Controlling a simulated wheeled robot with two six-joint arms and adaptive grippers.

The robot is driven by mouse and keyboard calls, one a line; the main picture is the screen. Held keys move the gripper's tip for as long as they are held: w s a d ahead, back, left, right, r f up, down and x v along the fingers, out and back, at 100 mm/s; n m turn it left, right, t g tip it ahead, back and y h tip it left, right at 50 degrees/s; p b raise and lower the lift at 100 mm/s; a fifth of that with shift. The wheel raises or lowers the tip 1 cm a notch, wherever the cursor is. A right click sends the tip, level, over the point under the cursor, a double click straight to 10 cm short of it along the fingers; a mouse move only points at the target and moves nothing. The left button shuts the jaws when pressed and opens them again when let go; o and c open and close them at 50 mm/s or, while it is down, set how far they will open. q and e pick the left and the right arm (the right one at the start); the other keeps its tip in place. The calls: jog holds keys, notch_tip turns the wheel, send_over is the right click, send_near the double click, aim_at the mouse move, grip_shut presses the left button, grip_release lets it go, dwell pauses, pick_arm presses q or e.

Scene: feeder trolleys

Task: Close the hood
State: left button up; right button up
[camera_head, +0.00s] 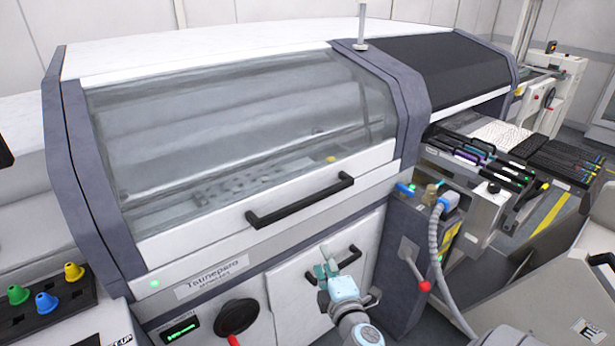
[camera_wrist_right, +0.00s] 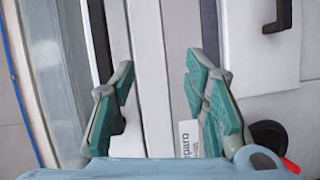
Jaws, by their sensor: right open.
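The hood (camera_head: 240,130) is a large clear window in a white frame with dark grey sides. It looks down, its lower white edge lying along the machine front with no clear gap. A black bar handle (camera_head: 300,202) crosses that edge. My right gripper (camera_head: 327,268) is open and empty, in front of the machine and below the handle in the head view. In the right wrist view, its two green-padded fingers (camera_wrist_right: 160,88) are spread. The hood handle (camera_wrist_right: 98,40) shows there behind the left-hand finger, which partly hides it; contact cannot be told. My left gripper is not in view.
A lower panel with a second black handle (camera_head: 335,263) lies behind my right gripper. A black knob (camera_head: 237,316) is to the left. Feeders (camera_head: 480,160) fill a trolley further right.

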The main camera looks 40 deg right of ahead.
jog(key=t, duration=0.1)
send_near(310, 203)
jog(key=shift+n+h, duration=0.4)
jog(key=x, duration=1.1)
jog(key=shift+a+f, duration=0.1)
jog(key=shift+a, duration=0.1)
grip_shut()
